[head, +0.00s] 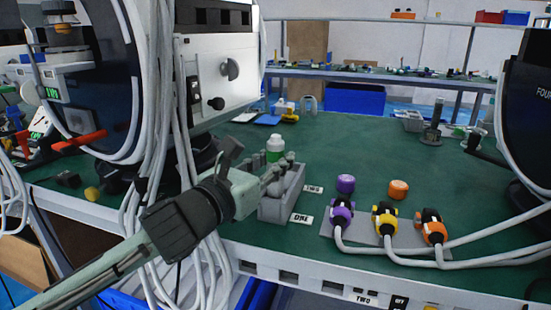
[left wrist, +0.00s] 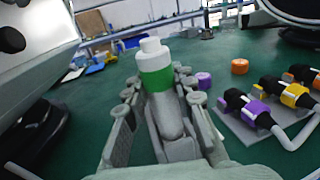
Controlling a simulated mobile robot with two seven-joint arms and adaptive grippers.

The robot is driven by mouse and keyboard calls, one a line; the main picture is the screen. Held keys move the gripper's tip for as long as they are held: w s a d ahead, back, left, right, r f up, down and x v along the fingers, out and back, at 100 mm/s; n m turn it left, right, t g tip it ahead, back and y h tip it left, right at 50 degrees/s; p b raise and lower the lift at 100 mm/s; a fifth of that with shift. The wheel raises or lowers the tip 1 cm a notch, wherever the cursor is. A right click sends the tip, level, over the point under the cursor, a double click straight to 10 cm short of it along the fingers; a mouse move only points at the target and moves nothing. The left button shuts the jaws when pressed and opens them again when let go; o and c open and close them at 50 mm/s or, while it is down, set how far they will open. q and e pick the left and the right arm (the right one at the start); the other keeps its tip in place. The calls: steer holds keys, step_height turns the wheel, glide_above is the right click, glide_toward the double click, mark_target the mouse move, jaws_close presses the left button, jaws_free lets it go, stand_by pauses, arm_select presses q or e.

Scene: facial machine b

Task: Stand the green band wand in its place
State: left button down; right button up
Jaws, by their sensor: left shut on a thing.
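The green band wand (head: 275,151) stands about upright, its white top and green band showing above my left gripper (head: 281,166). In the left wrist view the wand (left wrist: 156,75) is between the fingers of my left gripper (left wrist: 160,92), which is shut on it. A grey open holder (head: 285,205) stands on the green table just under and beyond the gripper, beside the labels ONE (head: 301,218) and TWO (head: 313,189). The wand's lower end is largely hidden, so I cannot tell whether it is inside the holder. My right gripper is not in view.
Purple (head: 342,213), yellow (head: 384,218) and orange (head: 431,226) cabled connectors sit on a grey plate to the right. A purple cap (head: 346,183) and an orange cap (head: 398,189) lie behind them. A white machine (head: 218,75) with hanging cables stands at left.

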arm_select(q)
steer(key=shift+f, duration=0.15)
steer(key=c, duration=1.2)
jaws_free()
steer(key=shift+f, duration=0.1)
